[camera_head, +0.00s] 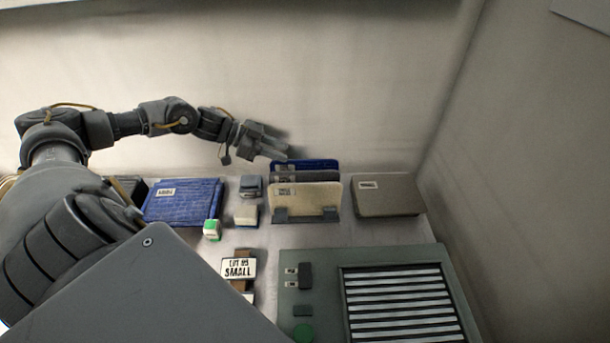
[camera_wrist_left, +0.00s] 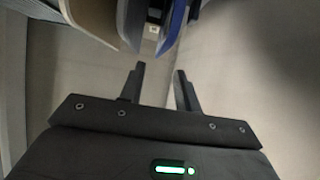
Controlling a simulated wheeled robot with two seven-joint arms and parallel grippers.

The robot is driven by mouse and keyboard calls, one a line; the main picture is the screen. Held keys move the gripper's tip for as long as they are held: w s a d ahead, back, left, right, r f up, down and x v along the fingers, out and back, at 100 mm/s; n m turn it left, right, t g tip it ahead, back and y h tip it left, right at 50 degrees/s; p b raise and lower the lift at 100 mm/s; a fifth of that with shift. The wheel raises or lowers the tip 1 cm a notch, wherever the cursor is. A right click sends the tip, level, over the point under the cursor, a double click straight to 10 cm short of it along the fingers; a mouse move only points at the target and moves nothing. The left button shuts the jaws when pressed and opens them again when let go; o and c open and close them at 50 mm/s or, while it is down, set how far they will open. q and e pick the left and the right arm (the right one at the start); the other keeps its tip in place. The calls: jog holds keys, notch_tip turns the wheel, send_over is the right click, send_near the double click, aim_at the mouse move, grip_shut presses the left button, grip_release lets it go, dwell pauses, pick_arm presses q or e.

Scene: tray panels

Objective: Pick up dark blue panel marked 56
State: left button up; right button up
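A dark blue panel (camera_head: 325,163) stands upright at the back of a rack (camera_head: 330,214), behind a grey panel (camera_head: 335,177) and a cream panel (camera_head: 312,200). Its marking cannot be read. My left gripper (camera_head: 284,152) is at the rack's upper left, close to the blue panel's top left corner. In the left wrist view my left gripper (camera_wrist_left: 160,70) has its fingers apart with nothing between them. The blue panel (camera_wrist_left: 176,28) is just beyond the fingertips there, apart from them. My right gripper is not in view.
A blue binder-like block (camera_head: 185,203) lies left of the rack, with small boxes (camera_head: 246,214) between. A grey-brown box (camera_head: 388,197) lies to the right. A green-grey machine with slats (camera_head: 320,265) stands in front. A wall rises close behind.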

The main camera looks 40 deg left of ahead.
aim_at(301, 160)
pick_arm(q)
jog(key=shift+w+d+f, duration=0.25)
jog(key=shift+w+d, duration=0.1)
jog(key=shift+d, duration=0.05)
jog(key=shift+s, duration=0.1)
jog(key=shift+d, duration=0.1)
jog(key=p+x, duration=0.2)
jog(key=x, duration=0.3)
jog(key=shift+f, duration=0.15)
grip_shut()
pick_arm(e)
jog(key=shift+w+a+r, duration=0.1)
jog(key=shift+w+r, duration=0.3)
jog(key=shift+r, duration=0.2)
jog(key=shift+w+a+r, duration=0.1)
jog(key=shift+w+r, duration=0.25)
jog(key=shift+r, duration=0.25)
